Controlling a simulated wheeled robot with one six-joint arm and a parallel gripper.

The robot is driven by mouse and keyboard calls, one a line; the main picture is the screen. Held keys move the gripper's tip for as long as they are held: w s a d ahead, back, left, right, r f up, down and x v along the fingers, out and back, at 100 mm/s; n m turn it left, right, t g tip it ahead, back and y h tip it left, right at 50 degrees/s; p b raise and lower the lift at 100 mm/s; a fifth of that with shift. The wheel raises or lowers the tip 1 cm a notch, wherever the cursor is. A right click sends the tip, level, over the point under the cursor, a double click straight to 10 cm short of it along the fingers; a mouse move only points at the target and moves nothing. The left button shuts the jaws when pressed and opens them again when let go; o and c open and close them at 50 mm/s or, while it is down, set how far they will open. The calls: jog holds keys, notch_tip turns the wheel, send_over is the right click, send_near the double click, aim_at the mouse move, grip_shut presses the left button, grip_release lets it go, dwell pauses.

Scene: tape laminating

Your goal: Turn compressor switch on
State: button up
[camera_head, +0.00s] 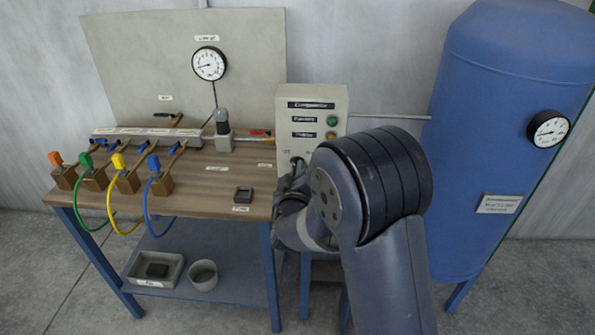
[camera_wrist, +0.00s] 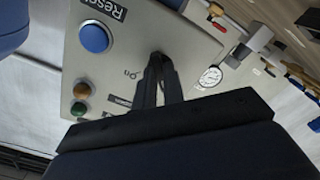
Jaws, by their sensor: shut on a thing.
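The compressor control box (camera_head: 339,100) is a grey-white panel at the right end of the bench, with dark label plates, a green lamp or button and an orange one. The compressor switch (camera_wrist: 157,57) is a small dark knob on the panel beside the "On" mark, mostly hidden by my fingers. My gripper (camera_wrist: 159,72) is shut on the switch, its two dark fingers pointing at the panel. In the head view my gripper (camera_head: 296,171) is at the box's lower front, largely covered by my wrist. The switch's exact angle cannot be told.
A blue Reset button (camera_wrist: 94,38) sits on the panel near my fingers. The wooden bench (camera_head: 205,190) with a gauge (camera_head: 209,63) and several coloured hoses stands to the left. A large blue tank (camera_head: 490,110) stands close on the right.

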grip_shut()
jog(key=shift+f+b, duration=0.1)
jog(key=shift+b, duration=0.2)
jog(key=shift+a+m+b, duration=0.1)
jog(key=shift+m+b, duration=7.7)
jog(key=shift+m, duration=1.2)
jog(key=o, duration=0.6)
grip_release()
